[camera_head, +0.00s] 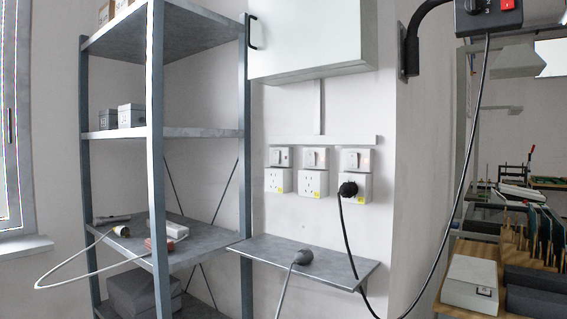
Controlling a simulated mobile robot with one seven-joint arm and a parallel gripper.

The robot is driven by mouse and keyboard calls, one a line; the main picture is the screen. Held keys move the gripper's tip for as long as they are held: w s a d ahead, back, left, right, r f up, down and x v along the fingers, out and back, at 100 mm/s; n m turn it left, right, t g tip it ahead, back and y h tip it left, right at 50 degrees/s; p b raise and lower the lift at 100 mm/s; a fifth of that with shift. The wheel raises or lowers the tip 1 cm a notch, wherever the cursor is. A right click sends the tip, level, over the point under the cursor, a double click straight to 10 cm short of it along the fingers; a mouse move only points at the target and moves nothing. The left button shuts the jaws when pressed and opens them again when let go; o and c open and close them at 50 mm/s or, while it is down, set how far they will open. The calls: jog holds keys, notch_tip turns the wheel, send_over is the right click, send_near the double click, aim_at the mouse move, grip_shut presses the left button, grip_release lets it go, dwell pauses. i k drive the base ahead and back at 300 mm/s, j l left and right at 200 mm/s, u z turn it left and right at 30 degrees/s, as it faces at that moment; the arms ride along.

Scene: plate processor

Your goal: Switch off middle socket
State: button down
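Three white wall sockets sit in a row on the wall, each with a switch unit above it. The middle socket (313,184) has no plug in it, and its switch (311,157) is above it with a faint reddish tint at its right side. The left socket (278,182) is also empty, with its switch (277,157) above. The right socket (361,188) holds a black plug (348,189) with a black cable, and its switch (351,159) also shows a faint reddish tint. The switch positions are too small to tell. My gripper is not in view.
A grey wall shelf (330,262) juts out below the sockets, with a loose plug (303,257) on it. A white cabinet (308,40) hangs above. A metal rack (158,150) stands at left. A control box (488,18) hangs on a black bracket at upper right.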

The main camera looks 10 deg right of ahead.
aim_at(311, 157)
jog(key=i+j, duration=1.2)
jog(key=i+l, duration=0.35)
jog(key=l, duration=0.2)
